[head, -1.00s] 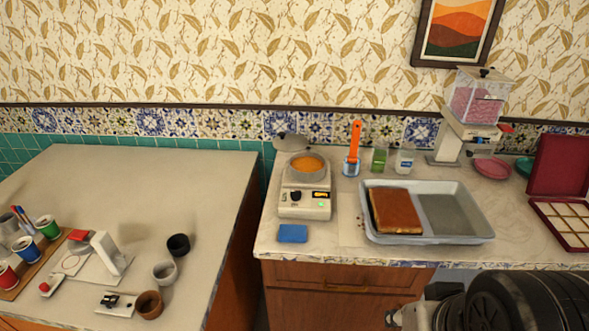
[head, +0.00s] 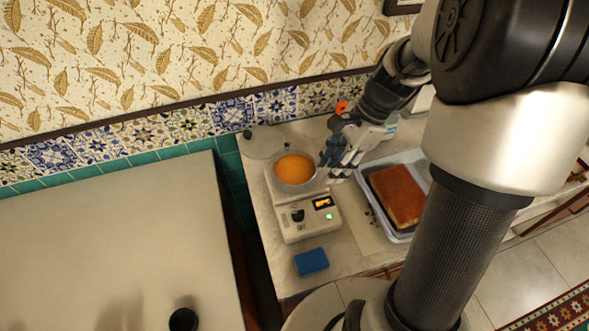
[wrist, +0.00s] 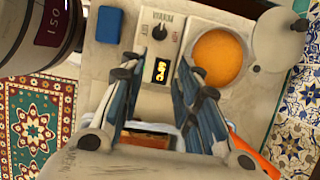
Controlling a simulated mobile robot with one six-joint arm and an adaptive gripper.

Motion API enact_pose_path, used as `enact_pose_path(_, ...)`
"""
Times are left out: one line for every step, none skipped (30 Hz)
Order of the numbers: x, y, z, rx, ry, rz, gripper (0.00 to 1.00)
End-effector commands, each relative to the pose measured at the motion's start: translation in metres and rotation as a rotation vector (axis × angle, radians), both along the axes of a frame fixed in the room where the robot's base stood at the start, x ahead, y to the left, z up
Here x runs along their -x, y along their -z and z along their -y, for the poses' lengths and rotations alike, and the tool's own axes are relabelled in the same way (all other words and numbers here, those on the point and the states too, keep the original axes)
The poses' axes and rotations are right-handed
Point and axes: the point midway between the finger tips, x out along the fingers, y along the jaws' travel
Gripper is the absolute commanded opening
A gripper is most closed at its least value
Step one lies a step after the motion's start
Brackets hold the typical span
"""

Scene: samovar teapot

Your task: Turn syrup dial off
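The syrup warmer (head: 308,222) is a cream box on the counter with a pot of orange syrup (head: 294,168) on top. Its front panel has a black dial (head: 298,215), a lit orange display (head: 323,202) and a green light (head: 329,216). In the wrist view the dial (wrist: 160,32) and the display (wrist: 161,72) lie between or just beyond my finger ends. My gripper (head: 337,163) is beside the pot on its right, apart from the dial. In the wrist view my gripper (wrist: 160,66) is open, with nothing between its fingers.
A blue sponge-like block (head: 311,261) lies in front of the warmer. A pot lid (head: 262,142) lies behind it. A tray (head: 403,235) with a brown cake slab (head: 397,194) is to the right. The left table (head: 110,240) is mostly bare.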

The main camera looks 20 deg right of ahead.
Motion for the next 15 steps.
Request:
enact_pose_path(0.0, 0.007, -0.002, -0.003, 0.001, -0.004, 0.3)
enact_pose_path(0.0, 0.01, -0.004, -0.003, 0.001, -0.004, 0.3)
enact_pose_path(0.0, 0.017, -0.006, -0.002, 0.0, -0.003, 0.3)
enact_pose_path(0.001, 0.022, -0.009, -0.002, -0.001, -0.004, 0.3)
enact_pose_path(0.001, 0.027, -0.011, -0.002, -0.002, -0.006, 0.3)
enact_pose_path(0.001, 0.036, -0.014, -0.001, -0.003, -0.004, 0.3)
enact_pose_path(0.001, 0.042, -0.017, -0.002, -0.003, -0.004, 0.3)
enact_pose_path(0.001, 0.048, -0.019, -0.002, -0.003, -0.004, 0.3)
enact_pose_path(0.001, 0.057, -0.023, -0.002, -0.003, -0.005, 0.3)
enact_pose_path(0.001, 0.063, -0.025, -0.001, -0.004, -0.005, 0.3)
enact_pose_path(0.001, 0.069, -0.028, -0.001, -0.005, -0.004, 0.3)
enact_pose_path(0.001, 0.077, -0.031, -0.001, -0.005, -0.003, 0.3)
enact_pose_path(0.001, 0.083, -0.034, -0.001, -0.004, -0.004, 0.3)
enact_pose_path(0.001, 0.089, -0.036, -0.001, -0.005, -0.004, 0.3)
enact_pose_path(0.001, 0.098, -0.04, -0.001, -0.005, -0.004, 0.3)
